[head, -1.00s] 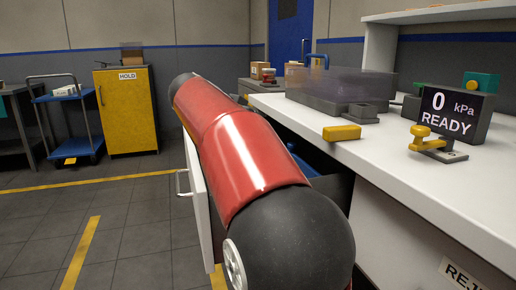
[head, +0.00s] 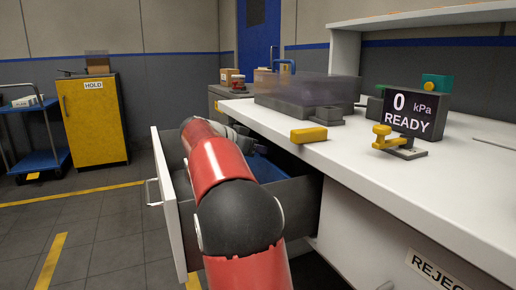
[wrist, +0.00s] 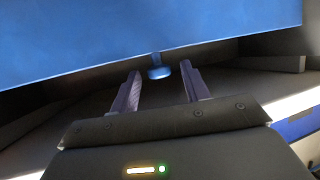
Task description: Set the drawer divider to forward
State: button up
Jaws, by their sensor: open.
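The drawer (head: 172,208) under the bench is pulled open, with a white front and dark grey side walls. Blue shows inside it, partly hidden by my red arm. In the wrist view a broad blue surface (wrist: 150,38) fills the top; I cannot tell whether it is the divider or the drawer's lining. A small blue knob (wrist: 159,73) on a short stem stands at its near edge. My gripper (wrist: 161,79) is open, its two fingers on either side of the knob in the picture; contact is not clear.
The white bench top (head: 400,190) overhangs the drawer's right side. A yellow block (head: 309,135) sits at its edge, near a clear-covered grey case (head: 300,97), a yellow lever (head: 392,140) and a READY display (head: 408,112). Floor left of the drawer is free.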

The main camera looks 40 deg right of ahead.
grip_shut()
jog(key=a, duration=0.2)
jog(key=w+a+b, duration=0.1)
jog(key=a, duration=0.1)
grip_release()
dwell(0.5)
